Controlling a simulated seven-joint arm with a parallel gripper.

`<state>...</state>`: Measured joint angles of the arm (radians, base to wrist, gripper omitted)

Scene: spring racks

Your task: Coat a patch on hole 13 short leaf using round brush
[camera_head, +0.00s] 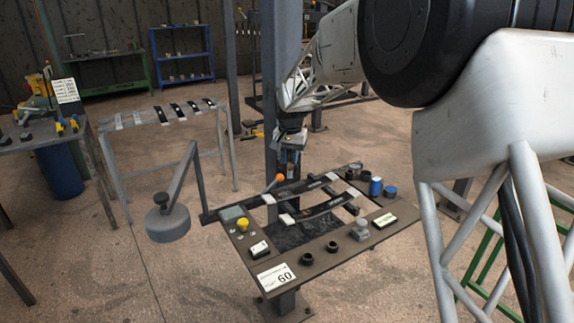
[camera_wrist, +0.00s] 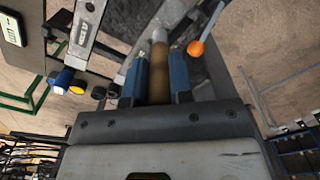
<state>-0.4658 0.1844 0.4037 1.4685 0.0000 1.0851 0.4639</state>
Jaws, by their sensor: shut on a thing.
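My gripper (camera_head: 289,168) hangs over the back left part of the work stand. In the wrist view my gripper (camera_wrist: 160,78) has its two blue fingers shut on the round brush (camera_wrist: 159,62), a brown cylindrical handle with a pale tip pointing away from the wrist. The brush is not clear in the head view. Dark leaf springs (camera_head: 325,207) with pale blocks lie on the stand below; one leaf (camera_wrist: 84,28) with a small label shows in the wrist view. Hole numbers are too small to read, so I cannot tell which is hole 13 or the short leaf.
The stand's front panel (camera_head: 318,262) carries dark cups, a yellow button and a card reading 60. Blue containers (camera_head: 376,187) stand at its right. An orange-knobbed lever (camera_head: 279,178) rises near my gripper. A round grey weight (camera_head: 167,218) on an arm stands left.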

